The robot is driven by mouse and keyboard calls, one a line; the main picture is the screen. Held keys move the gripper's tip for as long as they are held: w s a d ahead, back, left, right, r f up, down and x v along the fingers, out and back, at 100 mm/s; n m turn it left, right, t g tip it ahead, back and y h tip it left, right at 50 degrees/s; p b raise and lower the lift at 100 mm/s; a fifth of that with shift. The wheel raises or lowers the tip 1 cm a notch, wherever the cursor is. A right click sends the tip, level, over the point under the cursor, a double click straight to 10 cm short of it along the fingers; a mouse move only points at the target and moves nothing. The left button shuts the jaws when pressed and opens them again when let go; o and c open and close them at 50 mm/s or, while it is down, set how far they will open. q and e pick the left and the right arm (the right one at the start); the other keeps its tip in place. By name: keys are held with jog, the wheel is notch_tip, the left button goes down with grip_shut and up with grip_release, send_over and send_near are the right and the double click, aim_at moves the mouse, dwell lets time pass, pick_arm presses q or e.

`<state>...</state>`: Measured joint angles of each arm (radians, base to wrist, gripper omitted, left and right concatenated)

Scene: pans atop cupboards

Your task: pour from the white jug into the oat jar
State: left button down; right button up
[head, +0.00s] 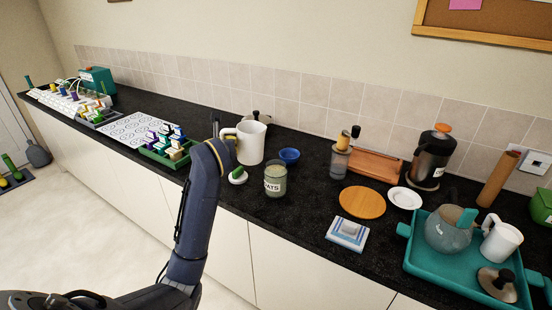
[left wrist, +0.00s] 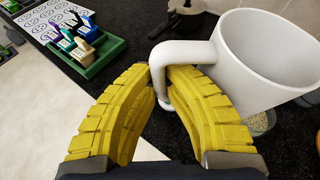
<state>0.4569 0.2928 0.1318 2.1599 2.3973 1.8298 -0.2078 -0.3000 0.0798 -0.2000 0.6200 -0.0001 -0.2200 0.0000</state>
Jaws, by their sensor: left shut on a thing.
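The white jug (head: 251,144) stands upright, or nearly so, behind the oat jar in the head view. It fills the upper right of the left wrist view (left wrist: 268,55). My left gripper's yellow fingers (left wrist: 160,78) are shut on the jug's handle (left wrist: 183,52). In the head view my dark arm hides most of that gripper. The oat jar (head: 275,181), open, glassy and labelled, stands on the counter just in front and right of the jug. Its oats show below the jug in the left wrist view (left wrist: 260,121). Whether the jug touches the counter I cannot tell. My right gripper is not in view.
A blue bowl (head: 289,156) stands right of the jug. A green-handled brush (head: 238,176) lies left of the jar. A green crate (head: 165,155) is further left. A round wooden board (head: 362,203) and a teal tray (head: 425,272) are to the right. The counter's front edge is close.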

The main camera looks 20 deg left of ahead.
aim_at(222, 136)
pick_arm(q)
jog(key=shift+r, duration=0.2)
jog(key=shift+r+n+h, duration=0.3)
jog(key=shift+r, duration=1.1)
jog(key=shift+d+f, duration=0.1)
jog(key=d+r+m+t+h, duration=0.1)
jog(key=d+m+h, duration=0.4)
jog(key=d, duration=2.1)
jog(key=shift+d+m+h, duration=0.15)
jog(key=shift+m+h, duration=0.15)
jog(key=shift+h, duration=0.3)
jog(key=shift+w+r, duration=0.1)
jog(key=shift+r, duration=0.05)
